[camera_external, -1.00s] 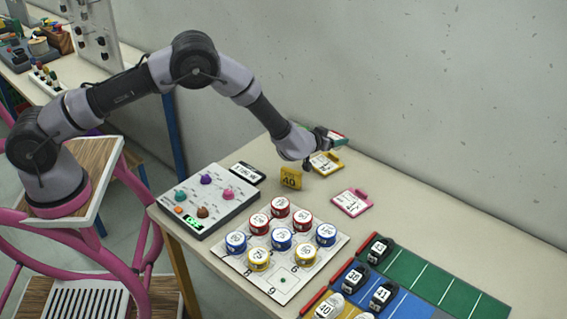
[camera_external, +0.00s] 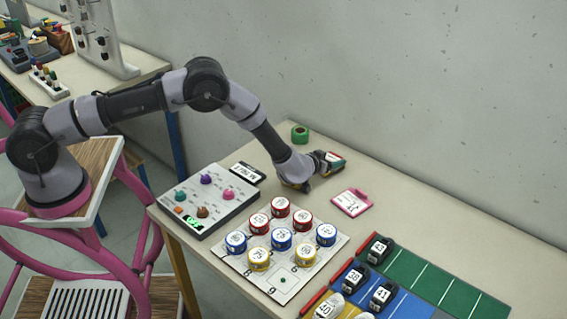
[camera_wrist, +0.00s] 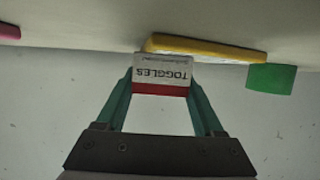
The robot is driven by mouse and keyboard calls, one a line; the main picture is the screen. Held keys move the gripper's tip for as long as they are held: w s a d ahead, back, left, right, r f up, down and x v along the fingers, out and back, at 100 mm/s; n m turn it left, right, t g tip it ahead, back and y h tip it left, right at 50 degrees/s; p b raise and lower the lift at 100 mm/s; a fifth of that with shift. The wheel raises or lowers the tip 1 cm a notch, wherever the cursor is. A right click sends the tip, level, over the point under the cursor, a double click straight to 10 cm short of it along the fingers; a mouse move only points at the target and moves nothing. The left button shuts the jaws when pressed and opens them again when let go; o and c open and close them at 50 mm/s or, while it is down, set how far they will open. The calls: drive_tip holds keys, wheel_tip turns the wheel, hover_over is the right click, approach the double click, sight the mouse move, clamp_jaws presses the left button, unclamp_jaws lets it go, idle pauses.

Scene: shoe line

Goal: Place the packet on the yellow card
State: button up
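My gripper (camera_wrist: 160,95) has its green fingers on both sides of the white and red packet (camera_wrist: 162,75) marked TOGGLES and holds it. In the external view my gripper (camera_external: 328,162) is low near the back of the table, with the packet at its tip. The yellow card (camera_wrist: 215,50) lies on the table, right by the packet's edge in the wrist view. The packet overlaps part of it there, and I cannot tell whether they touch. In the external view my gripper and the packet mostly cover the card.
A green roll (camera_external: 300,133) stands behind my gripper, near the card's end. A pink card (camera_external: 351,202) lies to the right. A control box (camera_external: 210,200) and a board with several round tins (camera_external: 282,290) stand in front. Bare table lies right of the pink card.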

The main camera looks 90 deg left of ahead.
drive_tip(key=o, duration=0.4)
